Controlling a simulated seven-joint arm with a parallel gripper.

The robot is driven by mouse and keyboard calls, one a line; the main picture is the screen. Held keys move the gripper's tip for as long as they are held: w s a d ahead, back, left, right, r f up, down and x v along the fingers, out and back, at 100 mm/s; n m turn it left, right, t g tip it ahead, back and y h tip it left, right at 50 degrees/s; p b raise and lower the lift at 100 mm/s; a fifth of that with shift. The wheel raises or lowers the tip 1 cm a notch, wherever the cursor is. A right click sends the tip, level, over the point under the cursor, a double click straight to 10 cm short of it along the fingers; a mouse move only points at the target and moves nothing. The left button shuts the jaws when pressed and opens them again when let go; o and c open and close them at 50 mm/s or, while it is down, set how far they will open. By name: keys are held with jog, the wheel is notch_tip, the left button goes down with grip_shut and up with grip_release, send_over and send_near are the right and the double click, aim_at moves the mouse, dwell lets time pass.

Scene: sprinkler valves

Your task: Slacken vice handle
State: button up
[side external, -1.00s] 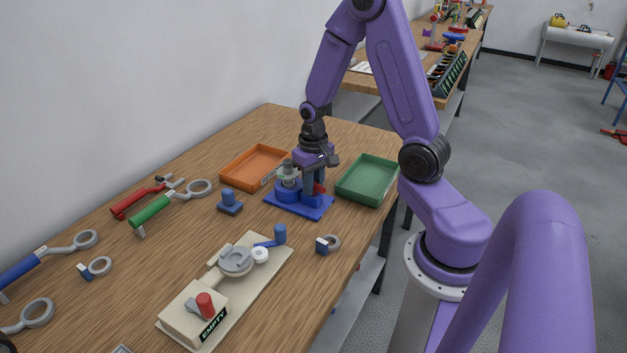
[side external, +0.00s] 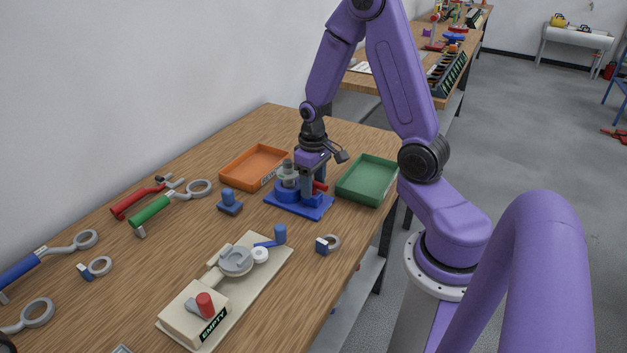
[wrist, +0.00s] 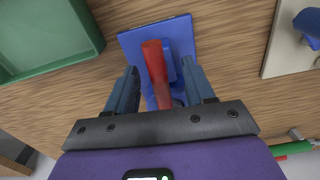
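The vice is a blue block on a blue base plate (side external: 312,211) on the bench; it also shows in the wrist view (wrist: 182,30). A grey cylindrical part (side external: 288,172) stands in it. The red vice handle (wrist: 155,62) is a bar lying between my fingers in the wrist view; only a small red piece (side external: 320,186) of it shows from the side. My gripper (wrist: 159,68) is open and points down over the vice, with a visible gap between each finger and the handle. In the side view my gripper (side external: 313,183) hides part of the vice.
A green tray (side external: 368,196) stands just right of the vice and an orange tray (side external: 226,180) behind left. A blue-knobbed block (side external: 229,206) is to the left. A beige fixture board (side external: 258,285) lies in front. Wrenches lie along the wall.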

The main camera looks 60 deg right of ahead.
jog(key=shift+r, duration=2.95)
jog(key=s+a+r+n, duration=0.2)
jog(key=s+a+n, duration=0.1)
jog(key=a, duration=0.3)
jog(key=s+a+r+n, duration=0.2)
jog(key=s+a+n, duration=0.1)
jog(key=a, duration=0.3)
jog(key=s+a+r+n, duration=0.1)
jog(key=s+a+n, duration=0.2)
jog(key=s, duration=0.3)
jog(key=s+a+r+n, duration=0.2)
jog(key=s+a+n, duration=0.1)
jog(key=s, duration=0.4)
jog(key=shift+s+a+n, duration=0.15)
jog(key=shift+n, duration=0.55)
